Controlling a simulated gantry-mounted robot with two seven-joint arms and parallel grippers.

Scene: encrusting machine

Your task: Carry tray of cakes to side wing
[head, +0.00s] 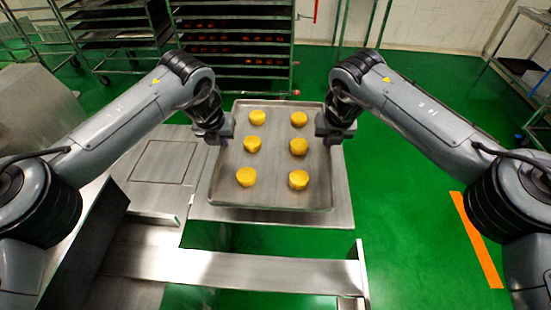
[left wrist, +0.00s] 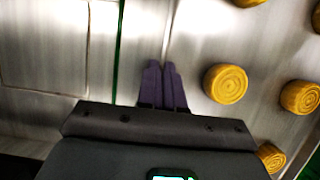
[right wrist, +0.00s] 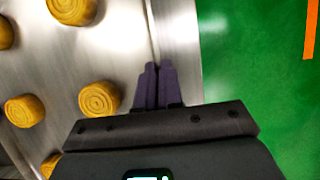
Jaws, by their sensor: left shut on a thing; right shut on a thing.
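A metal tray (head: 272,197) holds several round yellow cakes (head: 298,146) in two columns. It is over a steel side surface (head: 341,190) in the head view; I cannot tell whether it touches that surface. My left gripper (head: 224,134) is shut on the tray's left rim, and its fingers (left wrist: 162,88) show closed there in the left wrist view. My right gripper (head: 322,128) is shut on the tray's right rim, with its fingers (right wrist: 157,86) closed there in the right wrist view. The rim between the fingers is hidden.
Dark rack shelves (head: 235,50) with trays of small items stand behind. A steel table (head: 165,160) lies left of the tray, and a metal beam (head: 220,268) crosses in front. Green floor (head: 400,220) with an orange stripe (head: 476,238) is open on the right.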

